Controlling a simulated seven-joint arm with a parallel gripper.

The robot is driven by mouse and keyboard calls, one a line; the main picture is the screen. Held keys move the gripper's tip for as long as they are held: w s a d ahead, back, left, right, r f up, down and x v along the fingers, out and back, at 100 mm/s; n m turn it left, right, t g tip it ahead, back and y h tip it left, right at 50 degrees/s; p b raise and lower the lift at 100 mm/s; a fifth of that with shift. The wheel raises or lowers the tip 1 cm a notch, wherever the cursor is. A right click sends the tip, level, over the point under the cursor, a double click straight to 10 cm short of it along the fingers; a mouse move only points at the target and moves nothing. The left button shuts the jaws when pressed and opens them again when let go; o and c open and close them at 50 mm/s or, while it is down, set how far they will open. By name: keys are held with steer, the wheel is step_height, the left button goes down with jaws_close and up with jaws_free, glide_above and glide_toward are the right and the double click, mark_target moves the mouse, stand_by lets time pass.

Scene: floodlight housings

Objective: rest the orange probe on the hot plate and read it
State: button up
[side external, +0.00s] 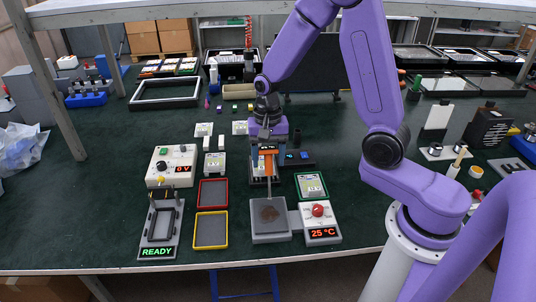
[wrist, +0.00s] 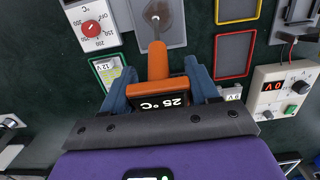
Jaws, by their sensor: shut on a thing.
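The orange probe (side external: 269,165) hangs tip down in my gripper (side external: 267,147). In the wrist view my gripper (wrist: 158,88) is shut on the probe (wrist: 157,62), with a blue finger on each side. The probe's dark display reads 25 °C. Its thin tip points at the grey hot plate (side external: 284,236), over the brownish middle of the top; I cannot tell whether it touches. The hot plate (wrist: 176,38) also shows at the top of the wrist view. Its control box (side external: 320,221) has a red knob and a display reading 25 °C.
Left of the hot plate lie a yellow-framed tray (side external: 211,244) and a red-framed tray (side external: 212,180). A fixture reading READY (side external: 158,240) and a meter box reading 0 V (side external: 171,166) stand further left. A green-framed tray (side external: 311,174) holds a board behind the control box.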

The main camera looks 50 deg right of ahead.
steer(key=shift+f, duration=0.1)
steer(key=shift+f, duration=2.9)
steer(key=shift+s+f, duration=0.1)
stand_by(1.9)
stand_by(1.0)
steer(key=shift+r, duration=3.55)
